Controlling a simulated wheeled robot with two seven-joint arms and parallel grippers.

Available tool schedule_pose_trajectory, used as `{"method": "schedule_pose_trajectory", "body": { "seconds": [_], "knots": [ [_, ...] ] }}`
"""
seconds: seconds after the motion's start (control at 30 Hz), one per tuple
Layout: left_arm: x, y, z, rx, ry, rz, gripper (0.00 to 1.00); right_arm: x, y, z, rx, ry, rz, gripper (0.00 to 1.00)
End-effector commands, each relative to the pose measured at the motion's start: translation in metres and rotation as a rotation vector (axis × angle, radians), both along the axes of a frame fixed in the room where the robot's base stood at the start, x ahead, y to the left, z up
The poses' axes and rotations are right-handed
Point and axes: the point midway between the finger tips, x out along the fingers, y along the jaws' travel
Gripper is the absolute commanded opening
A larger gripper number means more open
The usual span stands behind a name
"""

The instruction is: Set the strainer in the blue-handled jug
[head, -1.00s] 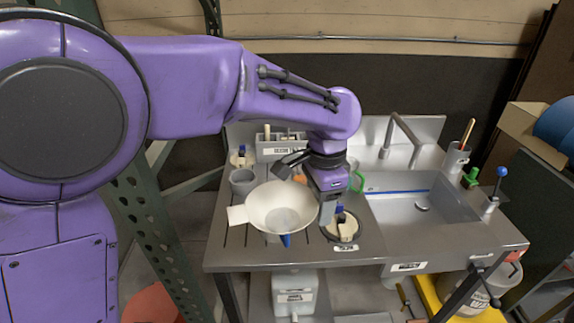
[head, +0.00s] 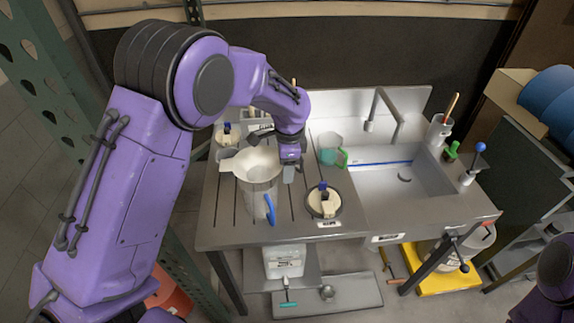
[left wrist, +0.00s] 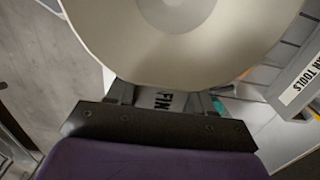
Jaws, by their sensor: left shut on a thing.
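The strainer (head: 250,164) is a wide cream-white bowl with a tab on its left side. In the head view it is over the mouth of the blue-handled jug (head: 256,200). I cannot tell whether it rests on the rim. The jug is clear and stands upright on the counter, its blue handle toward the front right. My left gripper (head: 287,171) is shut on the strainer's right edge. In the left wrist view the strainer (left wrist: 190,45) fills the top and hides the jug. My right gripper is not in view.
A green-handled jug (head: 331,148) stands behind and right. A round fixture (head: 322,203) is right of the blue-handled jug. The sink (head: 400,190) and faucet (head: 385,108) are farther right.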

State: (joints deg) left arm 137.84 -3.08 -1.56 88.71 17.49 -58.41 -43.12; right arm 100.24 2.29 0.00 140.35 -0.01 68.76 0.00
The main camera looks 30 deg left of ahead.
Motion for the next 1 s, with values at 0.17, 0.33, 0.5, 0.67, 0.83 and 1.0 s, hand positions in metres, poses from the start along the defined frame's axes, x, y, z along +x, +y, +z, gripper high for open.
{"method": "schedule_pose_trajectory", "body": {
  "seconds": [0.17,0.33,0.5,0.67,0.83,1.0],
  "knots": [
    [0.0,0.0,-0.013,0.001,-0.002,0.0,0.23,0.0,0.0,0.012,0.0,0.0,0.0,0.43],
    [0.0,0.0,-0.014,0.0,-0.002,0.0,0.23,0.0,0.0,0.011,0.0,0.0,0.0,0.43],
    [0.0,0.0,-0.018,-0.001,-0.001,0.001,0.23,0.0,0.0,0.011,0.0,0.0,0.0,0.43],
    [0.0,0.0,-0.023,0.0,-0.001,0.001,0.23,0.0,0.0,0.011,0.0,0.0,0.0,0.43],
    [0.0,0.0,-0.025,0.0,-0.002,0.001,0.23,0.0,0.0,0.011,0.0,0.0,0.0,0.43],
    [0.0,0.0,-0.025,0.0,-0.001,0.001,0.77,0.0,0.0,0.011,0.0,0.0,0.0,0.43]
  ]
}}
